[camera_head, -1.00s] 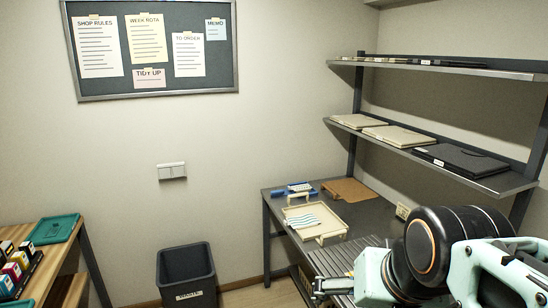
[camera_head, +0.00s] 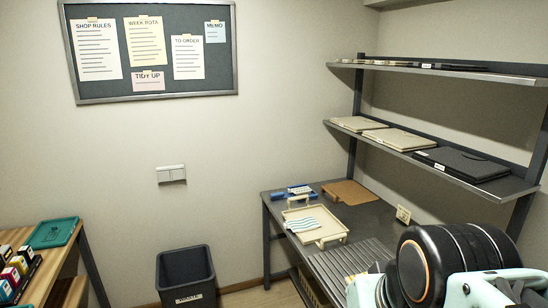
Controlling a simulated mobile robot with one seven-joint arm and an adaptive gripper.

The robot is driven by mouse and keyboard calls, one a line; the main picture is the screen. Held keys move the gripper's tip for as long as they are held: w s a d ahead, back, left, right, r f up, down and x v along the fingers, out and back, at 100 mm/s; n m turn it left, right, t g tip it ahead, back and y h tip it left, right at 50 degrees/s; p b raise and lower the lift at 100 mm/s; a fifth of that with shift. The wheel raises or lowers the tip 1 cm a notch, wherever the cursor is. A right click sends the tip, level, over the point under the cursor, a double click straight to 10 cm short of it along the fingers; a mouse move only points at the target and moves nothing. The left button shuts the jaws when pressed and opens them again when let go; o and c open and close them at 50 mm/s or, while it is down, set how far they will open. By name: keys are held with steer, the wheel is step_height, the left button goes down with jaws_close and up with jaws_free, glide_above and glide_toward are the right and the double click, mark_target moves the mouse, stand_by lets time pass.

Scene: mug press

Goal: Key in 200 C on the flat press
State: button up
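No flat press, keypad or display shows in this view. Part of my own arm, a black round joint with an orange ring and pale mint links, fills the lower right corner. My gripper does not show; the arm runs out of the picture at the bottom and right edges.
A grey table (camera_head: 376,223) at the right holds a cream tray (camera_head: 330,234) with striped cloth or paper, a brown board (camera_head: 350,192) and a ribbed grey surface (camera_head: 342,262). Shelves (camera_head: 432,158) hang above. A dark waste bin (camera_head: 187,272) stands on the floor. A wooden bench (camera_head: 62,254) is at left.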

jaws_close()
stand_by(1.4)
